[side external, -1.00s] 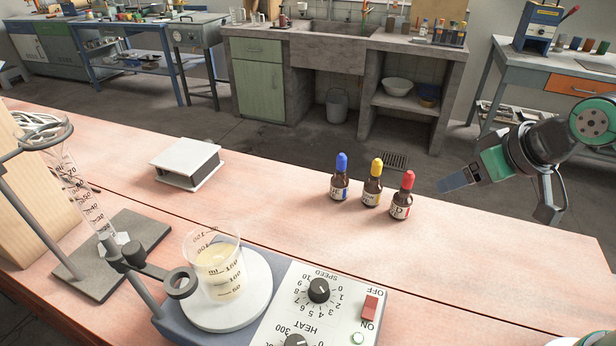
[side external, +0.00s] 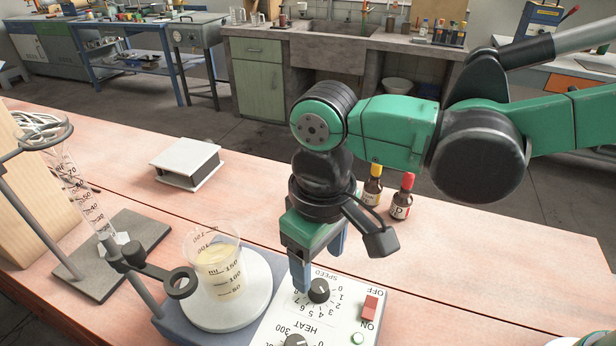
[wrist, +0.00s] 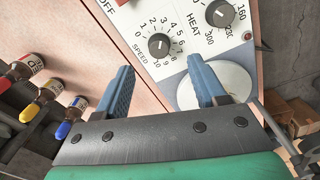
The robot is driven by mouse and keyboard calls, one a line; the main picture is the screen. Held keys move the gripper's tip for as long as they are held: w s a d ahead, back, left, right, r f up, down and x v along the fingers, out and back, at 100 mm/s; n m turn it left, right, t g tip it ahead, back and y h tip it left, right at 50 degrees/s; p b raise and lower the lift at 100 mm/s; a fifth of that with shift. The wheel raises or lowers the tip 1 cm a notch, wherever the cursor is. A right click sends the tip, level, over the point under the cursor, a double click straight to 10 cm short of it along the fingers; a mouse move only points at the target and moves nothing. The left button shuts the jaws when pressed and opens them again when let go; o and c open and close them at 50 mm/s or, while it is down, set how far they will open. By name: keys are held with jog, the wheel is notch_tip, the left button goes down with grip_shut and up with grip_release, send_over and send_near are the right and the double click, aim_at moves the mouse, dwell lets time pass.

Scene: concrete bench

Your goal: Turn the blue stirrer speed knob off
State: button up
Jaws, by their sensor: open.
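The stirrer (side external: 274,332) has a blue body, a pale front panel and a round white plate. Its SPEED knob (side external: 319,290) is black, with a numbered dial around it. The knob also shows in the wrist view (wrist: 159,46), just beyond my fingertips; I cannot read its pointer surely. My gripper (side external: 320,272) points down over the panel, its blue fingers apart and empty. In the side view one finger is left of the knob and the other behind it. In the wrist view my gripper (wrist: 160,66) has the knob ahead, between the lines of its fingers. Contact is not visible.
A beaker (side external: 222,280) of yellowish liquid stands on the plate, left of my gripper. The HEAT knob (side external: 295,341) and red switch (side external: 370,307) share the panel. Yellow-capped (side external: 372,188) and red-capped (side external: 401,197) bottles stand behind; the blue-capped bottle (wrist: 71,119) shows in the wrist view.

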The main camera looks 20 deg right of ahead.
aim_at(319, 286)
jog(key=shift+f, duration=2.45)
grip_shut()
